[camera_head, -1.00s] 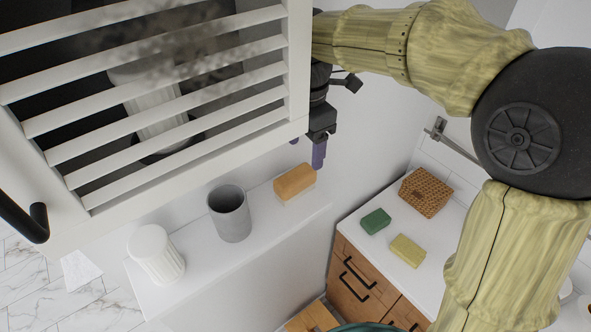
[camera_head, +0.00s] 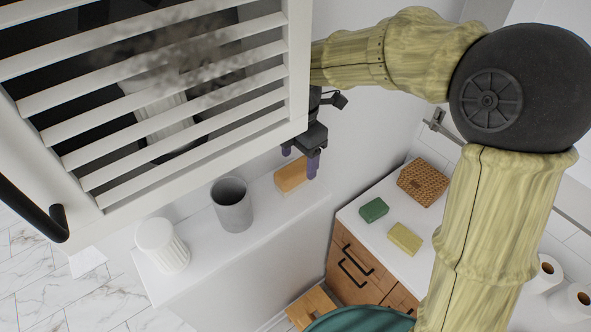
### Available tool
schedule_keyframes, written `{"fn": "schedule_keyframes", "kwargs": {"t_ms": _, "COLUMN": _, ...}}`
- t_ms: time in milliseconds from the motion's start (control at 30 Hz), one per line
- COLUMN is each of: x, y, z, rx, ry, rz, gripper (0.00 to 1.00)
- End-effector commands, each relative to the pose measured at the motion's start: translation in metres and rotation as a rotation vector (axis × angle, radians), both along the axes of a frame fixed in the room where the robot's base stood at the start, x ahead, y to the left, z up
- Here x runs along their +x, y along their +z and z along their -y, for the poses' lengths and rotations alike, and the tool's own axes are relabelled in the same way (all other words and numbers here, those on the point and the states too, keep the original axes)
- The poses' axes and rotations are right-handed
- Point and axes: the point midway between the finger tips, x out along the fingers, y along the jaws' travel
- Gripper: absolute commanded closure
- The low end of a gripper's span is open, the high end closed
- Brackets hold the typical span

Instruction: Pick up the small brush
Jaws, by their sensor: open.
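The small brush (camera_head: 291,178) has a tan wooden back over a pale underside. It lies at the far right end of the narrow white shelf (camera_head: 253,257). My gripper (camera_head: 299,164) points down over the brush, its two purple-tipped fingers spread apart. In the picture one fingertip is by the brush's upper left and the other overlaps its right end. I cannot tell the exact height of the fingertips above the brush. The gripper's upper part is partly hidden by the white louvred door.
A grey cup (camera_head: 232,207) and a white ribbed cup (camera_head: 162,246) stand on the shelf left of the brush. The white louvred cabinet (camera_head: 200,178) hangs close left of my gripper. A counter (camera_head: 352,222) at right holds green and yellow blocks and a woven box.

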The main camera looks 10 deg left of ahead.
Motion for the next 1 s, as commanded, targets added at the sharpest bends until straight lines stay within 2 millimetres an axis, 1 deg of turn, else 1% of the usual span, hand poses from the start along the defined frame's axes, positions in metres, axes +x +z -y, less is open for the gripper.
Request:
{"fn": "schedule_keyframes", "kwargs": {"t_ms": 433, "x": -0.001, "y": -0.006, "z": -0.001, "rx": 0.0, "ry": -0.001, "rz": -0.001, "gripper": 0.35}}
{"fn": "schedule_keyframes", "kwargs": {"t_ms": 567, "x": -0.002, "y": -0.019, "z": -0.004, "rx": -0.002, "ry": 0.002, "rz": -0.004, "gripper": 0.35}}
{"fn": "schedule_keyframes", "kwargs": {"t_ms": 667, "x": -0.004, "y": -0.033, "z": -0.007, "rx": -0.002, "ry": 0.002, "rz": -0.004, "gripper": 0.35}}
{"fn": "schedule_keyframes", "kwargs": {"t_ms": 700, "x": -0.003, "y": -0.04, "z": -0.006, "rx": -0.003, "ry": 0.0, "rz": -0.004, "gripper": 0.35}}
{"fn": "schedule_keyframes", "kwargs": {"t_ms": 800, "x": -0.003, "y": -0.051, "z": -0.006, "rx": -0.001, "ry": -0.001, "rz": -0.001, "gripper": 0.35}}
{"fn": "schedule_keyframes", "kwargs": {"t_ms": 1000, "x": -0.002, "y": -0.055, "z": -0.006, "rx": -0.001, "ry": -0.001, "rz": 0.002, "gripper": 0.35}}
